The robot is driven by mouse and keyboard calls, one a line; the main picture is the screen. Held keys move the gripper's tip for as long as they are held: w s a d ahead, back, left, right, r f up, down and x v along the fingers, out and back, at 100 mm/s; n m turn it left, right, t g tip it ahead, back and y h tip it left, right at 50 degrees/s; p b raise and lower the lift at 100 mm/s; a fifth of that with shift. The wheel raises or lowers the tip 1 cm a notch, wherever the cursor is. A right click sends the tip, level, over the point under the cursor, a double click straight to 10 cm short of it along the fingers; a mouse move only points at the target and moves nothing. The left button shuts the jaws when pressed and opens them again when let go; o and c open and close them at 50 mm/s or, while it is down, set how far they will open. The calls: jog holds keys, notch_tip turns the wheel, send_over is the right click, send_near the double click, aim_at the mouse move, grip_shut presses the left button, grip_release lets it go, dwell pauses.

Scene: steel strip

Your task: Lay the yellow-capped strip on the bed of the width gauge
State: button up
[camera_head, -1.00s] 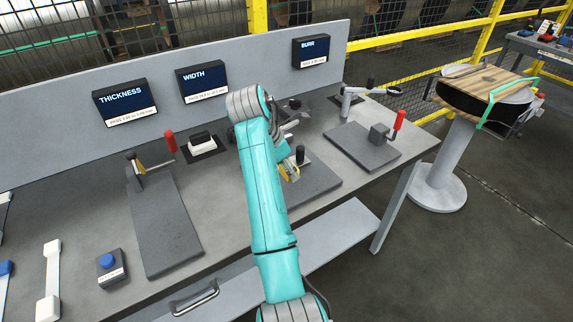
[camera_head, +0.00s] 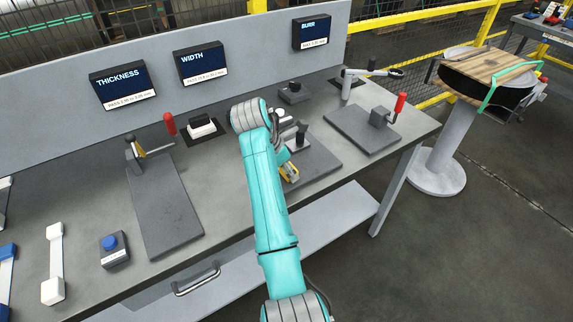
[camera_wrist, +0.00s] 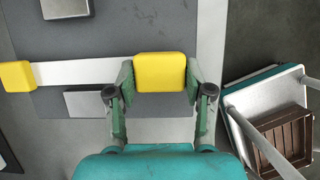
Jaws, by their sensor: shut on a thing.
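The strip (camera_wrist: 85,72) is pale metal with a yellow cap on each end. In the wrist view my gripper (camera_wrist: 160,76) is shut on the right yellow cap (camera_wrist: 160,60); the other cap (camera_wrist: 17,76) is at the left edge. The strip lies across the dark grey bed (camera_wrist: 65,45), between two pale blocks. I cannot tell whether it touches the bed. In the head view the width gauge's bed (camera_head: 322,170) is right of my arm, with a yellow cap (camera_head: 290,173) over it. My arm hides most of the strip.
A grey plate with a red-handled clamp (camera_head: 165,210) stands left, another red-handled fixture (camera_head: 362,128) right. A blue button box (camera_head: 114,251) and a white-capped strip (camera_head: 54,262) are at front left. A round stand (camera_head: 440,160) is beyond the bench's right end.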

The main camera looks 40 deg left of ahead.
jog(key=shift+f, duration=0.25)
dwell(0.5)
jog(key=o, duration=1.3)
jog(key=shift+v, duration=3.7)
